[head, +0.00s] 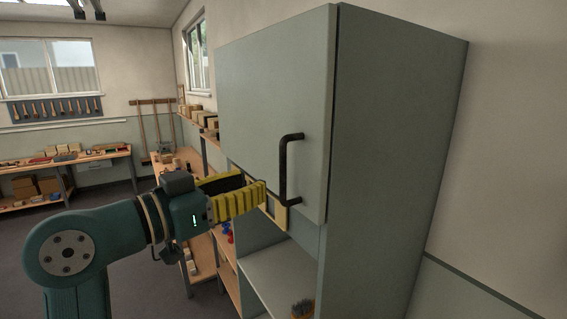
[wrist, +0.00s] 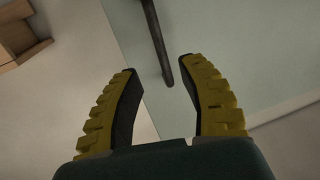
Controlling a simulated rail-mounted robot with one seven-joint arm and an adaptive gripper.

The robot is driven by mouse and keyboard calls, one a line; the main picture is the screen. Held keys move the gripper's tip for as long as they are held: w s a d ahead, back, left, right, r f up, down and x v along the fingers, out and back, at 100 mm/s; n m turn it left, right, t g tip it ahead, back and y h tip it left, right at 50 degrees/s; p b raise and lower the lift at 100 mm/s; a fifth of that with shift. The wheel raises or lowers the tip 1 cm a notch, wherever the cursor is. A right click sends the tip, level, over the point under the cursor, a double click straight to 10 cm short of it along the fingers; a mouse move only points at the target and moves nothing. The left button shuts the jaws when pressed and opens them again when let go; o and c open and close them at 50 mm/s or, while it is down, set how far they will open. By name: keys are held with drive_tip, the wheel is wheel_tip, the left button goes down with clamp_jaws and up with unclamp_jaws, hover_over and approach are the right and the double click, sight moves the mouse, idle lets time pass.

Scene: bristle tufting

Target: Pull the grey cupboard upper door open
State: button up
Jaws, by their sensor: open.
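The grey cupboard's upper door (head: 265,90) is a flat grey-green panel. It looks shut or nearly shut, with a thin dark gap along its right edge. Its black bar handle (head: 284,170) stands upright near the lower right of the door. My gripper (head: 254,182), with yellow ribbed fingers, is open and empty just left of the handle's lower part. In the wrist view, the handle (wrist: 157,38) runs down between the open fingertips (wrist: 158,68), its lower end level with them. No finger clearly touches it.
Below the door is an open cupboard compartment (head: 275,275) with a bristly brush (head: 302,309) at its front. The cupboard side (head: 385,150) rises at right. Workbenches (head: 65,165) with several items stand at the back left. Open floor (head: 75,205) lies behind my arm.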

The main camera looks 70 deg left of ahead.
sight(281, 174)
drive_tip(key=p+x, duration=0.2)
drive_tip(key=x, duration=0.5)
drive_tip(key=shift+w+a+r+p, duration=0.1)
drive_tip(key=shift+w+p, duration=0.1)
drive_tip(key=shift+p, duration=0.1)
drive_tip(key=shift+w+a, duration=0.2)
drive_tip(key=shift+w, duration=0.3)
drive_tip(key=shift+c, duration=0.2)
clamp_jaws()
